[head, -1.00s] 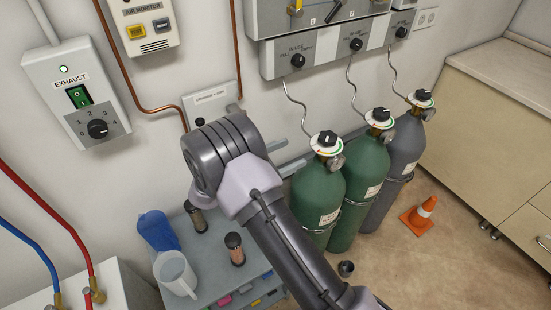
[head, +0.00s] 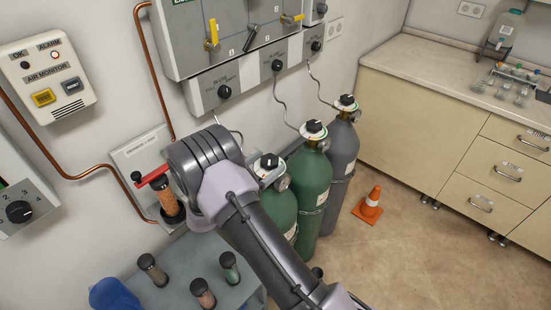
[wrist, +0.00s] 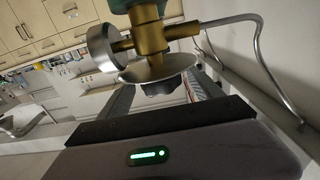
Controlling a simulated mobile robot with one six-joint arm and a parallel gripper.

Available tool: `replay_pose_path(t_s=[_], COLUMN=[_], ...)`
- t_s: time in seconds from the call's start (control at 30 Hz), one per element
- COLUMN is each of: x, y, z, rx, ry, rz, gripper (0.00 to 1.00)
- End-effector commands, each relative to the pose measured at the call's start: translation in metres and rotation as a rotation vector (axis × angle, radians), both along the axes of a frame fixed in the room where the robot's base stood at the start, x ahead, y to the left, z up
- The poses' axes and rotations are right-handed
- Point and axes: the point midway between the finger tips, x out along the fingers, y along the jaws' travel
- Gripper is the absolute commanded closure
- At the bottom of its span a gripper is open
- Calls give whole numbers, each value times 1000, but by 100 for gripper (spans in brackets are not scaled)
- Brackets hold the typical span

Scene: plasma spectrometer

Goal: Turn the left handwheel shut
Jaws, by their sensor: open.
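The left handwheel (head: 268,163) is a black knob over a white disc on top of the leftmost green gas cylinder (head: 283,212). In the head view my arm partly covers this cylinder and hides most of my gripper. In the wrist view a black knob (wrist: 161,87) under a pale disc (wrist: 150,70) hangs from a brass valve (wrist: 151,38) with a round gauge (wrist: 101,47). My gripper (wrist: 158,95) is open, with one finger on each side of the knob in the picture. I cannot tell whether the fingers touch it.
Another green cylinder (head: 312,185) and a grey cylinder (head: 343,155) stand to the right. A gas panel (head: 225,40) is above them. A bench with capped tubes (head: 203,293) is below left. An orange cone (head: 371,203) stands on open floor.

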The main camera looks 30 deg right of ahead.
Motion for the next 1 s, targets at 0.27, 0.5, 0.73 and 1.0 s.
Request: replay_pose_path(t_s=[0.27,0.5,0.73,1.0], x=[14,16,16,16], y=[-41,-45,-44,-45], z=[0,1,1,-2], rx=[0,-1,-1,-2], ry=[0,0,0,-2], rz=[-1,1,0,-24], gripper=[25,25,55,88])
